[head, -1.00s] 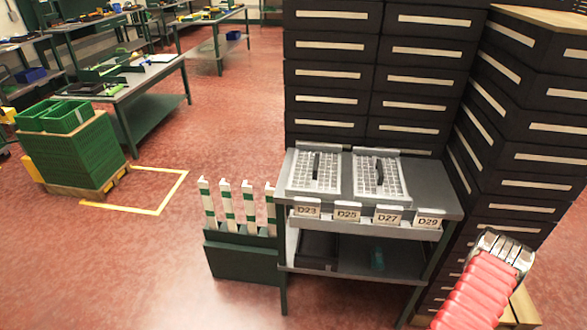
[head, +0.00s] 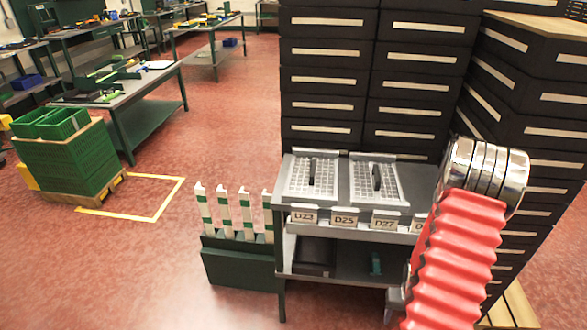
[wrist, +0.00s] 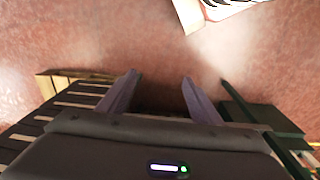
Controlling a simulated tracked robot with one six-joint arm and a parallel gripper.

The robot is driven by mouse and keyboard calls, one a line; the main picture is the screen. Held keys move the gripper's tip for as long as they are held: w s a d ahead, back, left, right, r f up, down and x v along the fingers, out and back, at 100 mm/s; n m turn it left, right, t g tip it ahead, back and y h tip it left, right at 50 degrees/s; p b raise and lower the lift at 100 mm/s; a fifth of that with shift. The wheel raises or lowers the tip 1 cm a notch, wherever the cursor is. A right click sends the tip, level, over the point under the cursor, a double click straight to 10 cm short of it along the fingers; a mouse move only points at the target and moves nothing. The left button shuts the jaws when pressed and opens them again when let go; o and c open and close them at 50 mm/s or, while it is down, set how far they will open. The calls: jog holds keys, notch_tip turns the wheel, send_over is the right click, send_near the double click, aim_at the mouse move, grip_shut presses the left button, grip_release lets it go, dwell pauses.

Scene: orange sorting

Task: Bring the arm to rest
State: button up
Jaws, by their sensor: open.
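My gripper (wrist: 160,85) shows in the wrist view with its two grey fingers spread apart and nothing between them. Reddish floor lies beyond the fingertips. In the head view my arm, with a red ribbed sleeve and silver rings, rises at the lower right. It covers the right end of the grey cart (head: 424,183) and part of the dark cabinets (head: 325,77). The gripper itself cannot be made out in the head view.
The cart carries two white grid trays (head: 313,178) and labels D23, D25 and D27. A green rack with white-and-green posts (head: 238,262) stands left of it. Green crates (head: 70,160) stand on a pallet by yellow floor tape. Open floor (head: 120,270) lies at the lower left.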

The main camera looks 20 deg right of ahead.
jog(key=w+a+r+n, duration=0.1)
jog(key=w+a+r, duration=0.1)
jog(key=a+r, duration=0.7)
jog(key=w+a+r, duration=0.2)
jog(key=a+r, duration=0.3)
jog(key=r, duration=0.9)
jog(key=s+a+r+n+t, duration=0.2)
jog(key=a+r+n+t, duration=0.3)
jog(key=a+r, duration=1.5)
jog(key=shift+a+r+n+t+y, duration=0.3)
jog(key=shift+a+r+n+y, duration=0.1)
jog(key=shift+a+n, duration=0.1)
jog(key=shift+d, duration=0.15)
